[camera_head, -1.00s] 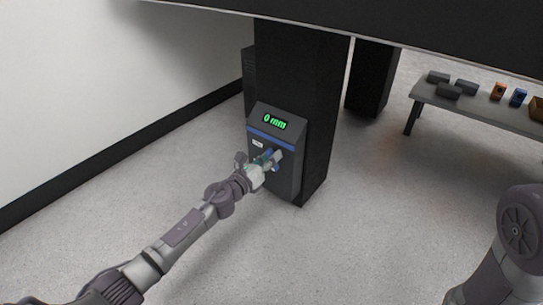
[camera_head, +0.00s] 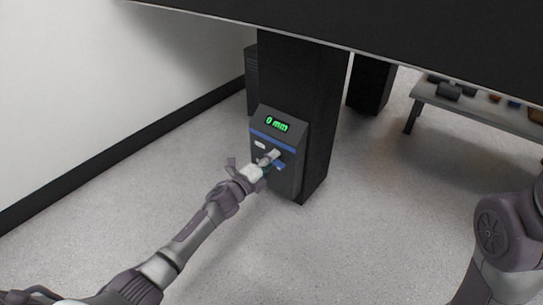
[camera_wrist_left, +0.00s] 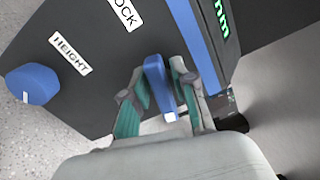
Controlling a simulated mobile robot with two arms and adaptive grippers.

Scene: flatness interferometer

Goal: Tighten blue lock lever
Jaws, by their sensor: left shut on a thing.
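The blue lock lever (camera_wrist_left: 158,88) sits on the dark control box (camera_head: 292,185), near the LOCK label (camera_wrist_left: 126,12). My left gripper (camera_wrist_left: 160,95) has its green-padded fingers on both sides of the lever and is shut on it. In the head view, the left gripper (camera_head: 267,159) is at the front of the box and its fingers hide most of the lever. My right gripper is out of view; only part of my right arm shows at the right edge.
A blue knob (camera_wrist_left: 32,83) is beside the HEIGHT label (camera_wrist_left: 70,54). The green display (camera_head: 276,124) reads 0 mm. The box is on a black column (camera_head: 322,115) under a large dark slab (camera_head: 370,25). A bench (camera_head: 480,112) with small items stands at right. The floor between is clear.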

